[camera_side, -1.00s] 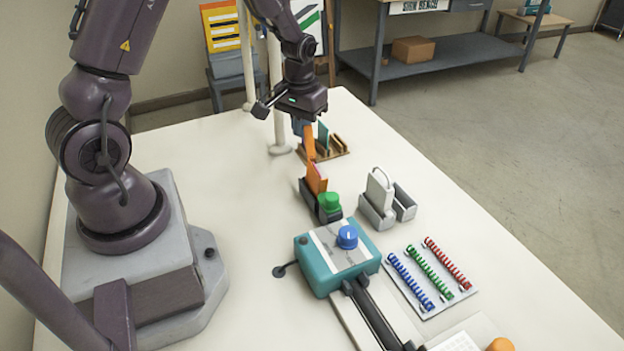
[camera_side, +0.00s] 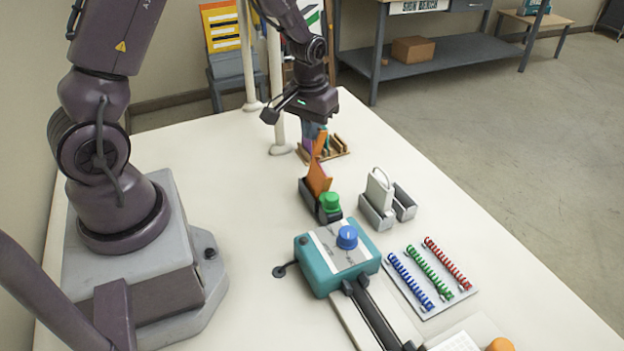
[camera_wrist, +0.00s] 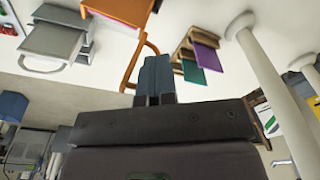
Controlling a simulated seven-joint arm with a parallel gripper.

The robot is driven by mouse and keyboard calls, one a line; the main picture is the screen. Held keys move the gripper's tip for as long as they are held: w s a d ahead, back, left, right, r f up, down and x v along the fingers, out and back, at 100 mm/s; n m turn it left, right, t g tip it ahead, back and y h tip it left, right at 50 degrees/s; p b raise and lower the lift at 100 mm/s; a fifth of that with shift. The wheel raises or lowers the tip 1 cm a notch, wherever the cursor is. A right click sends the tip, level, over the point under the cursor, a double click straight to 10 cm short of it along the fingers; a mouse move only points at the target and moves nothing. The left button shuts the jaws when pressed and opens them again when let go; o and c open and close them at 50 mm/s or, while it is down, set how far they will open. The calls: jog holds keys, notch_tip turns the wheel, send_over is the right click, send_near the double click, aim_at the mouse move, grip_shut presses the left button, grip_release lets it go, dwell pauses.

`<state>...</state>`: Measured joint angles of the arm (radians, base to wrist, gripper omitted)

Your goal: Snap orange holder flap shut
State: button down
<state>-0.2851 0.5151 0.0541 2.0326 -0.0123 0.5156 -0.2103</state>
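The orange holder (camera_side: 319,181) stands in a dark base on the table, with a green knob at its front. Its orange flap (camera_side: 320,148) is raised, leaning with its top to the right in the side view. In the wrist view the orange body (camera_wrist: 125,9) is at the top edge and an orange loop-like frame (camera_wrist: 142,62) hangs from it. My gripper (camera_side: 315,131) is just behind the flap; its fingers (camera_wrist: 154,72) look closed together with nothing between them. The loop is beside the fingertips; I cannot tell whether they touch.
A wooden rack (camera_side: 338,151) with green and purple panels stands right behind. A white holder (camera_side: 380,190) in a grey base is to the right. A teal machine with a blue knob (camera_side: 347,237) and coloured combs (camera_side: 420,272) are nearer. A white post (camera_side: 279,100) rises behind.

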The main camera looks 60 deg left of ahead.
jog(key=s+d+f, duration=0.1)
jog(key=d+f+g, duration=0.1)
jog(key=d, duration=0.1)
jog(key=shift+s+h, duration=0.4)
notch_tip(320, 180, up, 7)
jog(key=a, duration=0.1)
jog(key=shift+w+a+r, duration=0.2)
jog(key=shift+a, duration=0.15)
dwell(0.4)
jog(key=d+r, duration=0.3)
notch_tip(320, 180, down, 7)
dwell(0.5)
jog(key=shift+d+f, duration=0.1)
jog(key=shift+f, duration=1)
dwell(1.9)
notch_tip(320, 180, up, 7)
dwell(1.1)
